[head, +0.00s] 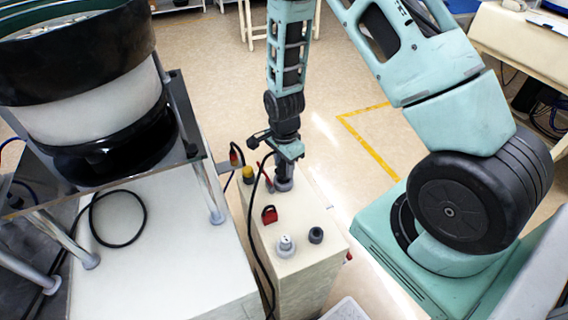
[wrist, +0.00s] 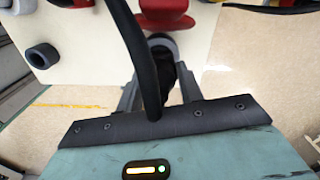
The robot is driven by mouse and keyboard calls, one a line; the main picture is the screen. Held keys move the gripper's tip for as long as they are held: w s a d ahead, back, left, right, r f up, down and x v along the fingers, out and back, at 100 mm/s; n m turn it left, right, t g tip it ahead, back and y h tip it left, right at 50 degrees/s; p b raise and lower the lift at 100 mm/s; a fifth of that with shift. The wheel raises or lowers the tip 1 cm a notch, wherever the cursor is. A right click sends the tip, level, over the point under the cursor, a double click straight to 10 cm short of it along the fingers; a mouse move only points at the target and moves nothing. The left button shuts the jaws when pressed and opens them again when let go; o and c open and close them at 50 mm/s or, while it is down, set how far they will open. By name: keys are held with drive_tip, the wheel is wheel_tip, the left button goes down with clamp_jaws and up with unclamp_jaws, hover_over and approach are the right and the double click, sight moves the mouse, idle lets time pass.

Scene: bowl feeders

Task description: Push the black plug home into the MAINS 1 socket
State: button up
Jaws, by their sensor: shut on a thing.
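My gripper (head: 286,168) points down over the far end of a cream box (head: 308,262). It is shut on the black plug (wrist: 166,72), which shows between the two fingers in the wrist view. The plug's black cable (wrist: 143,50) crosses in front of it and hangs down along the box in the head view. The plug is at a round grey socket (wrist: 160,40); how deep it sits is hidden by the gripper and cable. A white-grey socket (head: 286,246) stands empty at the near end. I cannot read any MAINS label.
Red switches (head: 269,215) and a yellow knob (head: 248,175) stand on the box top. A large bowl feeder (head: 90,80) stands at left above a white cabinet (head: 165,262).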

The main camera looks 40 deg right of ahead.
drive_tip(key=shift+f+b, duration=0.85)
drive_tip(key=shift+f, duration=0.4)
idle(0.4)
drive_tip(key=o, duration=1.4)
drive_tip(key=shift+o, duration=0.2)
drive_tip(key=shift+r, duration=0.15)
drive_tip(key=shift+r+p, duration=2.85)
drive_tip(key=shift+r, duration=0.65)
drive_tip(key=shift+r, duration=0.1)
drive_tip(key=shift+r+p, duration=1.6)
drive_tip(key=shift+r, duration=0.35)
